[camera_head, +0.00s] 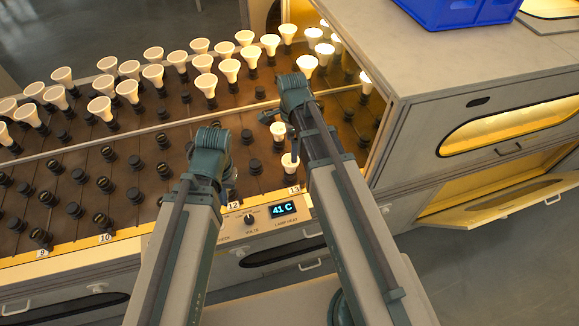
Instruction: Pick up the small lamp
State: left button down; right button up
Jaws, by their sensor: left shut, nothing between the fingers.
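Two small white lamps stand near the right end of the rack. One small lamp (290,163) is by the label 13, and another small lamp (278,130) is just behind it. My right gripper (272,118) is close to the rear small lamp, partly hidden by its own wrist. I cannot tell whether it touches that lamp or how far its fingers are apart. My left gripper (230,190) is shut and empty by the rack's front edge near the label 12, left of the small lamps. Its wrist hides much of it.
The rack (130,205) holds several larger white lamps (229,68) in its back rows and several bare black sockets in front. A control panel (270,214) reads 41 C. At right are a cabinet (425,120), an open lower flap (505,208) and a blue crate (455,12).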

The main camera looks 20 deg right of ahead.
aim_at(291, 166)
notch_tip(291, 166, down, 7)
jog(key=b, duration=0.6)
jog(key=shift+f+b, duration=0.2)
jog(key=shift+b, duration=0.1)
pick_arm(q)
notch_tip(291, 166, down, 8)
jog(key=shift+r, duration=0.2)
pick_arm(e)
jog(key=shift+f, duration=0.1)
pick_arm(q)
jog(key=shift+f, duration=0.1)
pick_arm(e)
jog(key=shift+w+f, duration=0.1)
pick_arm(q)
notch_tip(291, 166, down, 5)
jog(key=b, duration=0.5)
pick_arm(e)
jog(key=f, duration=0.5)
jog(key=shift+w+a+f, duration=0.1)
jog(key=shift+w, duration=0.15)
jog(key=c, duration=1.3)
